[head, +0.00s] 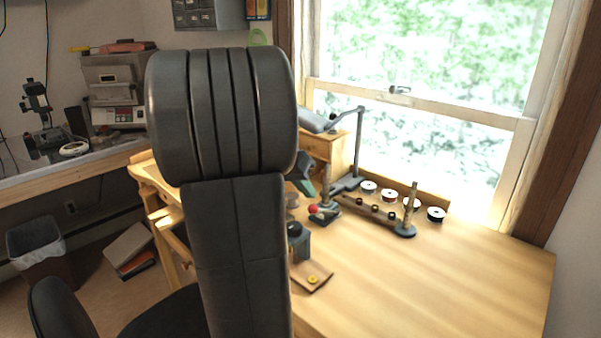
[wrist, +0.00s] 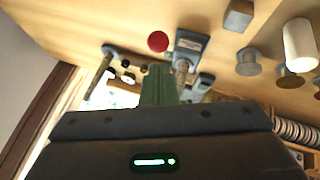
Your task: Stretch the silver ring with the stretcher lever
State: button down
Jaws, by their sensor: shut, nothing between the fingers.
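The stretcher stands on the bench in the head view, with a dark base (head: 325,214), an upright post and a lever ending in a red knob (head: 313,209). In the wrist view its base plate (wrist: 192,42) and red knob (wrist: 158,41) show just beyond my fingers. My gripper (wrist: 159,70) has its greenish fingers shut and empty. They point toward the stretcher, below the knob in the picture; I cannot tell whether they touch any part of it. I cannot make out the silver ring in either view.
A dark block (head: 298,240) and a small board (head: 312,282) stand nearer. The right side of the bench (head: 450,280) is clear. A large dark form blocks the head view's middle.

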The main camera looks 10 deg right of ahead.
jog(key=shift+s+f, duration=0.2)
jog(key=shift+f, duration=0.3)
jog(key=shift+f, duration=0.1)
jog(key=shift+s+a+f+t+h+b, duration=0.35)
jog(key=shift+f+b, duration=0.35)
jog(key=shift+b, duration=1.1)
jog(key=shift+s+a+f+t+h+b, duration=0.1)
jog(key=shift+s+a+f+h+b, duration=0.45)
jog(key=shift+b, duration=1.25)
jog(key=shift+a+f+t+h+b, duration=0.1)
jog(key=shift+a+f+t+b, duration=0.15)
jog(key=shift+f+b, duration=1.1)
jog(key=shift+r+b, duration=0.4)
jog(key=shift+r, duration=0.25)
